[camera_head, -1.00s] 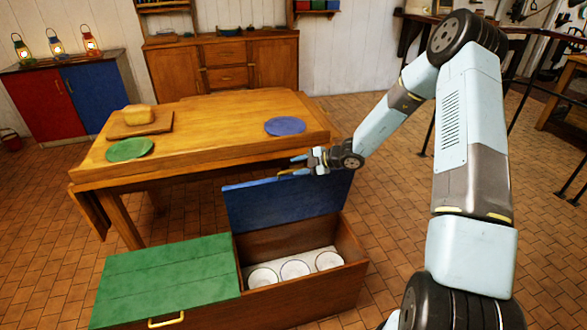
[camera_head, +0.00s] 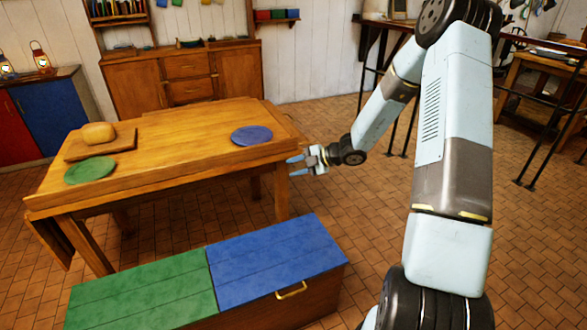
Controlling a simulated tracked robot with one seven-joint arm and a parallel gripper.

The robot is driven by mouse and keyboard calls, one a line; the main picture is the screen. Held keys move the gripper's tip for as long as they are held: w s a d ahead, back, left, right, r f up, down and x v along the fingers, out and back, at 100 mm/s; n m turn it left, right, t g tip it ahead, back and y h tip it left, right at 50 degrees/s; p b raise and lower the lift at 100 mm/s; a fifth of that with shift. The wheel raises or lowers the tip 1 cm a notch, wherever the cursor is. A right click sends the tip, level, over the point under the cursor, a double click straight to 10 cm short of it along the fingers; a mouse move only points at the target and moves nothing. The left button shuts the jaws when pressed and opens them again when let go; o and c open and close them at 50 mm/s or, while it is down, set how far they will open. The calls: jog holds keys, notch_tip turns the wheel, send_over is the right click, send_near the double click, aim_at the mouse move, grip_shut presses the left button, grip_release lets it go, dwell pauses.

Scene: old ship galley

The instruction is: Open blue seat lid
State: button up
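The blue seat lid (camera_head: 278,257) lies flat and shut on the right half of the wooden bench box (camera_head: 318,296). Its yellow handle (camera_head: 291,290) is at the front edge. The green seat lid (camera_head: 145,293) beside it on the left is also shut. My gripper (camera_head: 291,166) is above and beyond the blue lid, near the table's right end, pointing left. Its two fingers are apart with nothing visible between them, and it does not touch the lid or the handle. The inside of the box is hidden.
The wooden table (camera_head: 190,135) behind the bench holds a blue plate (camera_head: 252,135), a green plate (camera_head: 90,170) and a loaf (camera_head: 98,133) on a board. A sideboard (camera_head: 185,80) stands at the back wall.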

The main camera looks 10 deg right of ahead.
jog(key=s+r+n+g+h, duration=0.2)
jog(key=s+r+n+h, duration=0.1)
jog(key=s+r+n, duration=0.85)
jog(key=s+r+n+g+h, duration=0.1)
jog(key=s+r+n+h, duration=0.2)
jog(key=s+r+n, duration=0.85)
jog(key=s+d+r+n+t+h, duration=0.1)
jog(key=s+d+r+n+h, duration=0.1)
jog(key=s+n, duration=0.5)
jog(key=s+d+r+n+t+h, duration=0.2)
jog(key=s+d+r+n, duration=0.3)
jog(key=n, duration=1.1)
jog(key=shift+s+r+h, duration=0.7)
jog(key=shift+s+r, duration=0.05)
jog(key=shift+s, duration=0.4)
jog(key=shift+s+d+n+t, duration=0.2)
jog(key=shift+d+n+t, duration=0.1)
jog(key=shift+n, duration=0.1)
jog(key=shift+c, duration=0.3)
jog(key=shift+s, duration=0.1)
jog(key=shift+c, duration=1.1)
jog(key=shift+d, duration=0.15)
